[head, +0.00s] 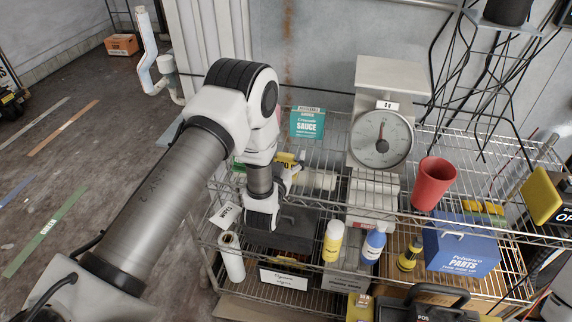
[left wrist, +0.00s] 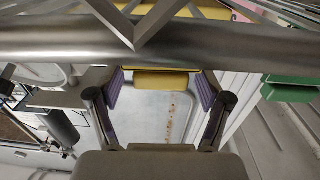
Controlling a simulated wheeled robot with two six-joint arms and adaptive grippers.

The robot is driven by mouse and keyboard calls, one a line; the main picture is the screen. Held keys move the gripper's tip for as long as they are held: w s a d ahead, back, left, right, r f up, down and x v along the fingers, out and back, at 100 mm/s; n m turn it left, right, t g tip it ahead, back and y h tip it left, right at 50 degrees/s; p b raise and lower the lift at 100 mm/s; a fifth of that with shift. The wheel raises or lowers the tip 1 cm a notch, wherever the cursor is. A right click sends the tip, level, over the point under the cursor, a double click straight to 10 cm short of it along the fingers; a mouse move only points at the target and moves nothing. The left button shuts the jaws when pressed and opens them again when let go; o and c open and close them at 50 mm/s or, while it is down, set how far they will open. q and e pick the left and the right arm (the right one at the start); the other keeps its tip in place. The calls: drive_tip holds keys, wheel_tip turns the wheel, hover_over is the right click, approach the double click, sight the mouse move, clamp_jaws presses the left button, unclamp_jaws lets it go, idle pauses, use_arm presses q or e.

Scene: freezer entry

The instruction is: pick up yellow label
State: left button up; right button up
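The yellow label (head: 286,159) shows in the head view on the upper level of the wire rack, partly hidden behind my left gripper. My left gripper (head: 287,176) reaches in from the left, close to the label. In the left wrist view my left gripper (left wrist: 160,88) has its two purple-padded fingers spread apart. A yellow piece (left wrist: 161,81), likely the label, shows between them, with visible gaps to both pads. A rack bar crosses in front. My right gripper is not in view.
A teal sauce box (head: 307,123) stands behind the label. A scale (head: 381,138), a red cup (head: 433,184) and a blue parts box (head: 462,247) are to the right. Wire rack bars surround my gripper. A green item (left wrist: 290,88) is to the right in the wrist view.

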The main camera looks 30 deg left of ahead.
use_arm(q)
drive_tip(key=c, duration=0.8)
drive_tip(key=shift+o, duration=0.2)
